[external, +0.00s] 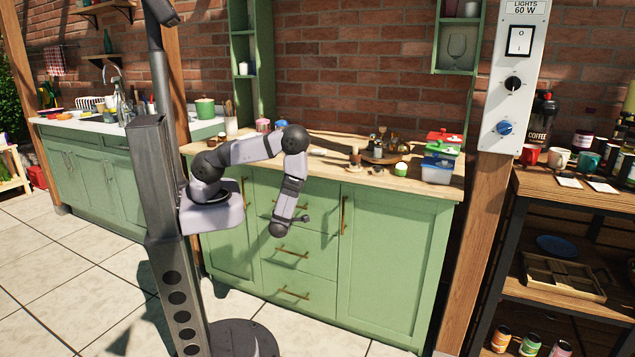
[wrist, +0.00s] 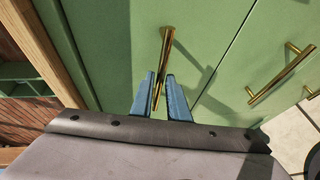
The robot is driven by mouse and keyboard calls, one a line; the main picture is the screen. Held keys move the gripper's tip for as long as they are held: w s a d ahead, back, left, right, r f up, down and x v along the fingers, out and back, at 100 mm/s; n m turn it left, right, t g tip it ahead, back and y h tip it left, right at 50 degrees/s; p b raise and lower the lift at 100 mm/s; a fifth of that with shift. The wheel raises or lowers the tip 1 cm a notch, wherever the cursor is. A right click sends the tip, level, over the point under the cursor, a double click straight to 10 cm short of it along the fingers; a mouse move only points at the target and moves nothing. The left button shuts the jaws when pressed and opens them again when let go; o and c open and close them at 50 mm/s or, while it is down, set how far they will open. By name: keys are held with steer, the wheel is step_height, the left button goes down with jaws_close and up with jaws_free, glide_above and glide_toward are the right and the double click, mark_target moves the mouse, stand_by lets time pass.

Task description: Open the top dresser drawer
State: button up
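The green dresser (external: 395,245) stands under the wooden counter, with a column of drawers in its middle. The top drawer (wrist: 125,25) fills the middle of the wrist view, and its brass bar handle (wrist: 167,42) extends down between my fingers. My gripper (wrist: 161,76) is partly open, its two blue fingertips on either side of the handle, with a gap visible on the right; contact cannot be told. In the external view my gripper (external: 280,230) hangs in front of the upper drawers, and my arm hides much of the top drawer. The top drawer looks closed.
The middle drawer handle (external: 292,252) and bottom drawer handle (external: 293,294) stick out below. Tall door handles (external: 344,215) flank the drawers. The counter (external: 330,165) above holds boxes and a tray. Tiled floor (external: 90,285) in front is clear.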

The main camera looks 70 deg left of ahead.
jaws_close()
steer(key=s+d+p, duration=0.3)
steer(key=s+d, duration=0.7)
steer(key=shift+s+d, duration=0.15)
steer(key=shift+d, duration=0.15)
steer(key=shift+o, duration=2.4)
jaws_free()
steer(key=v, duration=0.7)
steer(key=shift+b, duration=0.35)
